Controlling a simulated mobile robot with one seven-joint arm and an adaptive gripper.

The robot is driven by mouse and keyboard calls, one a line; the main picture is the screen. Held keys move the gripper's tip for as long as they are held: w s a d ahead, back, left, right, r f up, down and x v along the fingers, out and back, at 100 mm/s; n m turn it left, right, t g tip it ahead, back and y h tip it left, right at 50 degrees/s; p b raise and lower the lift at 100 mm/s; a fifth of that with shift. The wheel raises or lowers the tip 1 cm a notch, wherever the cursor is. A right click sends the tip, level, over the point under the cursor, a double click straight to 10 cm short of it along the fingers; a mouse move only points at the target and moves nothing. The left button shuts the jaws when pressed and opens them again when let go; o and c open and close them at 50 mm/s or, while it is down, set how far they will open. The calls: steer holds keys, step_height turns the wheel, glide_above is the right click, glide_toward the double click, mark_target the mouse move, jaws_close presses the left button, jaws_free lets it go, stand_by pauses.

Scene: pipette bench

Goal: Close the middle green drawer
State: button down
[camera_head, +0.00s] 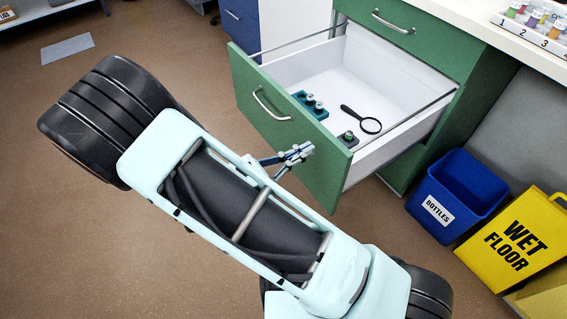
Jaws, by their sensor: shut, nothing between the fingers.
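The middle green drawer (249,82) is pulled well out of the green cabinet, with its white interior exposed. Its curved metal handle (266,106) is on the front panel. My gripper (302,151) is shut and empty, close to the drawer front, right of and below the handle. I cannot tell whether it touches the panel. Inside the drawer are a teal holder (311,105), a black magnifying glass (368,125) and a small dark item with a green top (348,138).
The upper green drawer (440,45) is shut under the white worktop (480,12). A blue bottles bin (460,185) and a yellow wet floor sign (512,238) stand on the floor at right. A blue cabinet (240,25) is behind. Brown floor at left is mostly clear.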

mark_target(324, 140)
steer(key=x, duration=0.3)
steer(key=shift+w+d+b, duration=0.1)
steer(key=shift+b, duration=0.25)
steer(key=shift+w+d, duration=0.1)
steer(key=shift+d, duration=0.05)
